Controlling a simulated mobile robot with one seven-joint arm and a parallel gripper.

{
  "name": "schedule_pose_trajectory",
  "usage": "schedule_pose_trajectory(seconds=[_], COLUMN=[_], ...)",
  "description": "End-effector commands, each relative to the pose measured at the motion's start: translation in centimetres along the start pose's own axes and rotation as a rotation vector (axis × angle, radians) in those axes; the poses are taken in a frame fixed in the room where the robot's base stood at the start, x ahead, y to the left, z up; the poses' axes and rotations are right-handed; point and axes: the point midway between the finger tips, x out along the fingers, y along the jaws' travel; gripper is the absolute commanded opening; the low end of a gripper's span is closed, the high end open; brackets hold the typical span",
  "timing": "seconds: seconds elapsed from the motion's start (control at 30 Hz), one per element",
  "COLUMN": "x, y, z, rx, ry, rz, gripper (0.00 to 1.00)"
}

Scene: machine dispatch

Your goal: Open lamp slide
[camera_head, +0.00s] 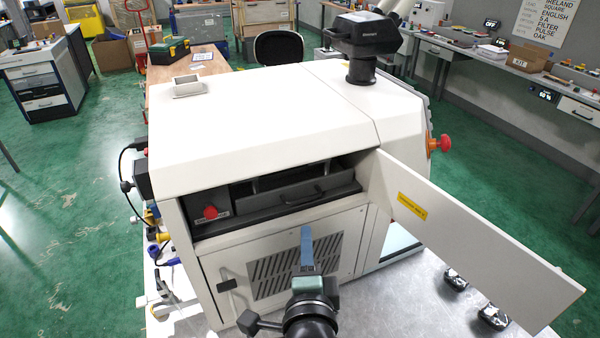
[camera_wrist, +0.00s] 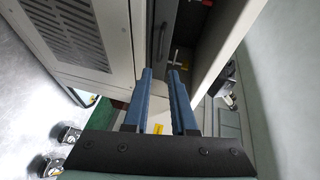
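The machine's front bay holds a dark grey drawer front with a bar handle, which looks like the lamp slide (camera_head: 280,202). It sits inside the bay. Its handle (camera_head: 305,196) also shows in the wrist view (camera_wrist: 161,39), beyond the fingertips. My gripper (camera_head: 307,232) is in front of the vented lower panel, below the slide. In the wrist view, its two blue fingers (camera_wrist: 160,74) are apart with nothing between them. They do not appear to touch the handle.
A white door (camera_head: 480,245) with a yellow label stands swung open to the right of the bay. A red knob (camera_head: 210,212) is left of the slide. The vented panel (camera_head: 270,272) has a dark latch at its left. Metal fixtures (camera_head: 494,317) stand on the table at right.

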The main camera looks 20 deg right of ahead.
Motion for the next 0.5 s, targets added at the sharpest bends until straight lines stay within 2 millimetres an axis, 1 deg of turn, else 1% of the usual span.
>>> schedule_pose_trajectory(seconds=[0.13, 0.23, 0.5], x=[0.3, 1.2, 5.2], y=[0.0, 0.0, -0.2], z=[-0.1, -0.1, -0.2], rx=[0.01, 0.01, 0.009], ry=[0.003, 0.003, 0.003], rz=[0.008, 0.008, 0.007], gripper=[0.25, 0.25, 0.25])
